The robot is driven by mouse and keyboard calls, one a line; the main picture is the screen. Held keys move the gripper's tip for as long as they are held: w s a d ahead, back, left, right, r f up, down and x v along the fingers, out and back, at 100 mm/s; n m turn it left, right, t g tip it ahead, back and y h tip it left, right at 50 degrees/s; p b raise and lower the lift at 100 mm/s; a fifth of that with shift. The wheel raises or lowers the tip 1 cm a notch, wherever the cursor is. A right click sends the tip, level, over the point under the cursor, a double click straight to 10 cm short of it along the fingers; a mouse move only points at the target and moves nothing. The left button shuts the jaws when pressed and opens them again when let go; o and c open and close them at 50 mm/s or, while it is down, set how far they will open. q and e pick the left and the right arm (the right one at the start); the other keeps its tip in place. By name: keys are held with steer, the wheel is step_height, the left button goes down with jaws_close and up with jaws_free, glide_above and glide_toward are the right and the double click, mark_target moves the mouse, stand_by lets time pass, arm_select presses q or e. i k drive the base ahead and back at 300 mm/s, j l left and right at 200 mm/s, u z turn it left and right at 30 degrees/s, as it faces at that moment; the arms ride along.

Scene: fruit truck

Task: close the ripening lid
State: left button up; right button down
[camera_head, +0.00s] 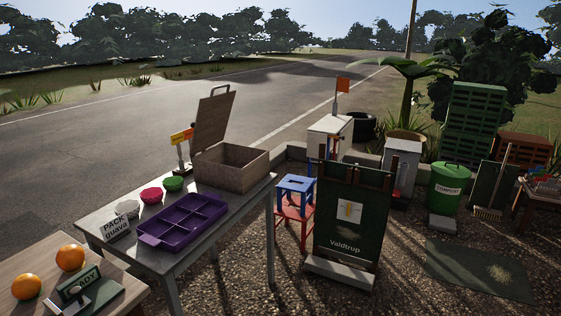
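A wooden box (238,174) stands at the far right end of the grey table. Its lid (211,121) is raised on the left side of the box, close to upright, with a handle at its top edge. The box's inside is mostly hidden by its front wall. A small yellow and orange sign (182,137) stands just left of the lid. Neither of my grippers shows in the head view.
The grey table (118,243) also holds a purple divided tray (183,222), small bowls (151,194) and a "PACK guava" card (116,226). A dark "Valdtrup" board (350,245) and stacked stools (293,202) stand right of the table.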

mark_target(213, 115)
steer(key=i+z, duration=0.1)
steer(key=i, duration=1)
